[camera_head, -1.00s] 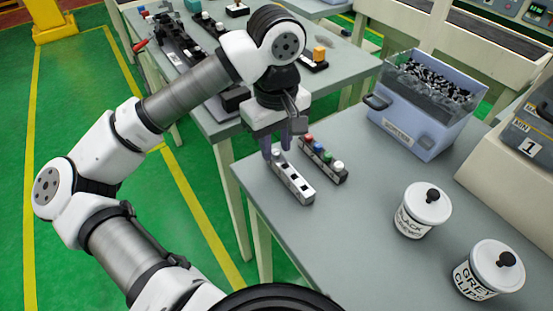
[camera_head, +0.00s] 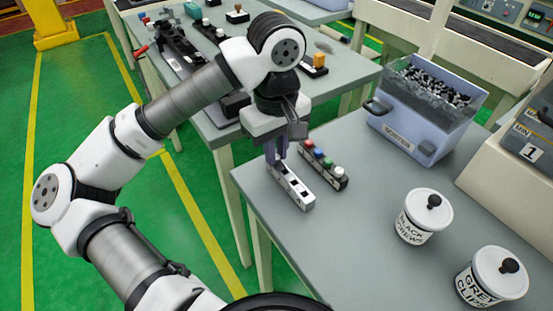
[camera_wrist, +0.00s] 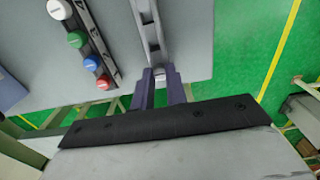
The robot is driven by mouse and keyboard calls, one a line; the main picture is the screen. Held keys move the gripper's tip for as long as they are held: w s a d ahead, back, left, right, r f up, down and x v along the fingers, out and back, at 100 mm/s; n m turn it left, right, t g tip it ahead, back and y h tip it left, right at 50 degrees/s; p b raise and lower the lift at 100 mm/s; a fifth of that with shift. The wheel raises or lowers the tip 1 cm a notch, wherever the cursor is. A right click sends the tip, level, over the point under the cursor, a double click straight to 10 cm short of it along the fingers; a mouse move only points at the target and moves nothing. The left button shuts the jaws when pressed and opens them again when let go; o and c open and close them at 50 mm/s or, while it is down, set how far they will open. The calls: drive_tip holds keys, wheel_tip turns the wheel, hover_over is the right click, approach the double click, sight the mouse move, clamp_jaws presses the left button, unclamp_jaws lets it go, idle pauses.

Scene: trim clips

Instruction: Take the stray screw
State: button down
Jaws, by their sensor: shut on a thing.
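A pale slotted strip (camera_head: 293,188) lies near the left edge of the near table, with dark openings along its top. It also shows in the wrist view (camera_wrist: 151,30). My gripper (camera_head: 276,161) points down at the strip's far end. Its two dark fingers (camera_wrist: 161,78) are close together on a small pale piece (camera_wrist: 160,71), which I take to be the stray screw. The fingers hide most of it, so its shape is unclear. I cannot tell whether it is still in the strip or clear of it.
A strip with coloured caps (camera_head: 324,164) lies just right of the slotted strip. A blue bin (camera_head: 402,137) of dark parts, a black screws jar (camera_head: 423,220) and a grey clips jar (camera_head: 490,281) stand to the right. The table middle is clear.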

drive_tip(key=shift+r+p, duration=1)
drive_tip(key=shift+r, duration=1.4)
